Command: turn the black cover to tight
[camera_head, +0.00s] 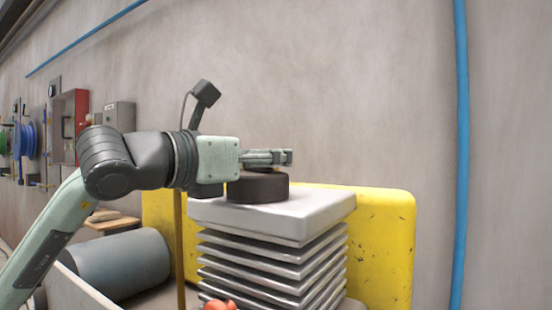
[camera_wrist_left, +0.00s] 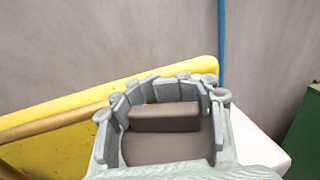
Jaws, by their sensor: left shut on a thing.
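The black cover (camera_head: 258,188) is a dark round cap on the flat top of a grey finned housing (camera_head: 270,214) in the head view. In the left wrist view its dark round top (camera_wrist_left: 165,148) shows with a raised bar (camera_wrist_left: 165,117) across it. My left gripper (camera_head: 280,157) reaches in from the left, level, just above the cover. In the left wrist view its fingers (camera_wrist_left: 163,110) stand around the raised bar, and it is shut on the cover by that bar. The inner contact is partly hidden. My right gripper is not in view.
A yellow panel (camera_head: 385,235) stands behind the finned housing. A grey cylinder (camera_head: 125,265) lies at the lower left, and a red box (camera_head: 70,125) hangs on the wall. A blue pipe (camera_head: 460,150) runs up the wall at right.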

